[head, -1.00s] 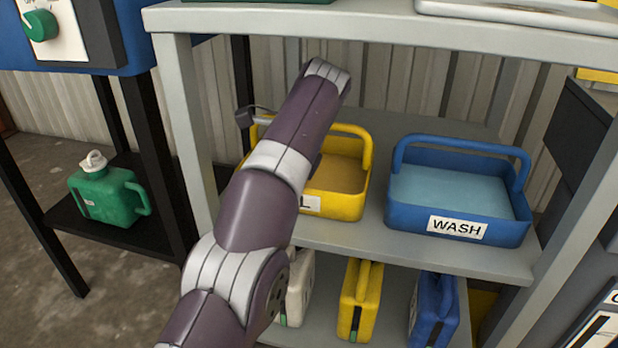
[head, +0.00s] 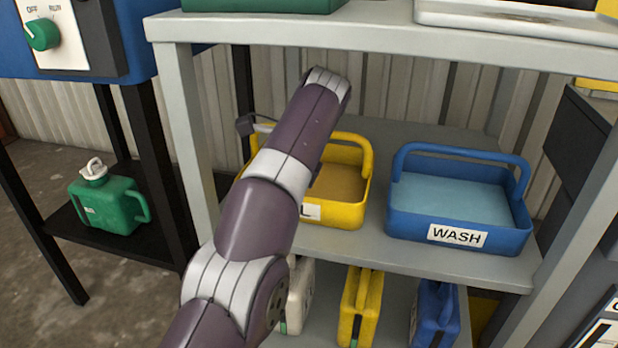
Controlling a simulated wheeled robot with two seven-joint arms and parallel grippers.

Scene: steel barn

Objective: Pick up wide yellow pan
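The wide yellow pan (head: 345,214) is a shallow tray with an arched handle and a white label, partly covered. It sits on the middle shelf (head: 375,248), left of a blue pan labelled WASH (head: 457,236). My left arm crosses in front of the yellow pan and hides much of its left side. Only a small dark part of my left gripper (head: 249,124) shows, at the left end of the yellow handle. The arm hides the rest, so I cannot see whether the fingers hold the handle. My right gripper is not in view.
The grey upper shelf (head: 390,40) overhangs the pans, with a front post (head: 183,140) at left. White, yellow (head: 358,308) and blue (head: 434,313) jugs stand below. A green jug (head: 107,203) sits on a black stand at left.

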